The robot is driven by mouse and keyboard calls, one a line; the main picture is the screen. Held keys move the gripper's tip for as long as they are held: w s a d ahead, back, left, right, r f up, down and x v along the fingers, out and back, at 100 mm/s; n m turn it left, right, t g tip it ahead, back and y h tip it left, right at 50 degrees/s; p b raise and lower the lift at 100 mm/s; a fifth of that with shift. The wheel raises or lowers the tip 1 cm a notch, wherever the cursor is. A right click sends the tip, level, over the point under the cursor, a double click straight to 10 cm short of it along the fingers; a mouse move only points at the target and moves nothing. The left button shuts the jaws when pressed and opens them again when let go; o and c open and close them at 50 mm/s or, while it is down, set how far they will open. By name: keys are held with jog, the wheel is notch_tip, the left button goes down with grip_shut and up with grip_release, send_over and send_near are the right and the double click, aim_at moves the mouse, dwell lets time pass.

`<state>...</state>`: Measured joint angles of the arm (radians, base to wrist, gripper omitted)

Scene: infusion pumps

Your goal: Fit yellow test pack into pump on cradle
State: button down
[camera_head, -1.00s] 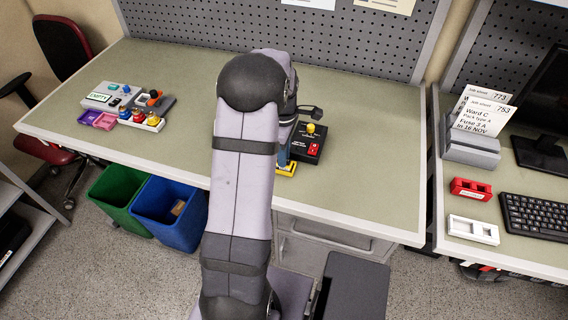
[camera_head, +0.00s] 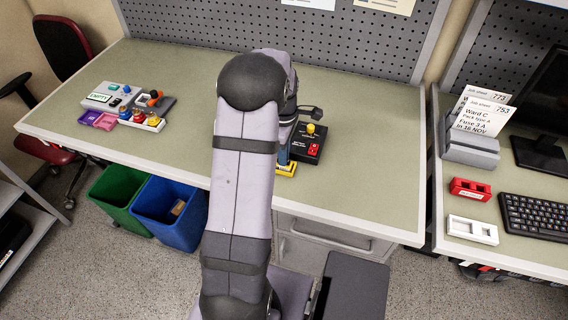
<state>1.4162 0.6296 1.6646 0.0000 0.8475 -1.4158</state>
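A black unit (camera_head: 307,143) with a yellow knob on top and a red part on its face stands on the bench, just right of my arm. A small yellow piece (camera_head: 286,169) shows low at the arm's right edge, below a narrow blue part (camera_head: 284,154). I cannot tell whether the yellow piece is the test pack, or whether it is held. My forearm and wrist cover most of this spot. They hide the gripper's fingertips and any pump or cradle behind them.
At the bench's left are a grey unit labelled EMPTY (camera_head: 101,97), purple trays (camera_head: 98,119) and several small coloured parts. Green (camera_head: 117,192) and blue (camera_head: 171,213) bins stand below the front edge. Job cards (camera_head: 484,112) stand on the right desk. The bench right of the black unit is clear.

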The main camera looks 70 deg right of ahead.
jog(key=shift+r, duration=0.15)
jog(key=shift+r+p, duration=2.6)
jog(key=shift+r, duration=0.3)
jog(key=shift+d+r, duration=0.1)
jog(key=shift+d, duration=0.05)
jog(key=w+d+r+m+h+p, duration=0.2)
jog(key=w+d+r+m+p, duration=0.15)
jog(key=w+d+r, duration=0.4)
jog(key=w+d+f+n+h, duration=0.1)
jog(key=w+d+f+n, duration=0.2)
jog(key=d+f, duration=0.1)
jog(key=shift+w+d+b, duration=0.3)
jog(key=shift+d+b, duration=0.1)
jog(key=shift+d, duration=0.15)
jog(key=shift+n, duration=0.25)
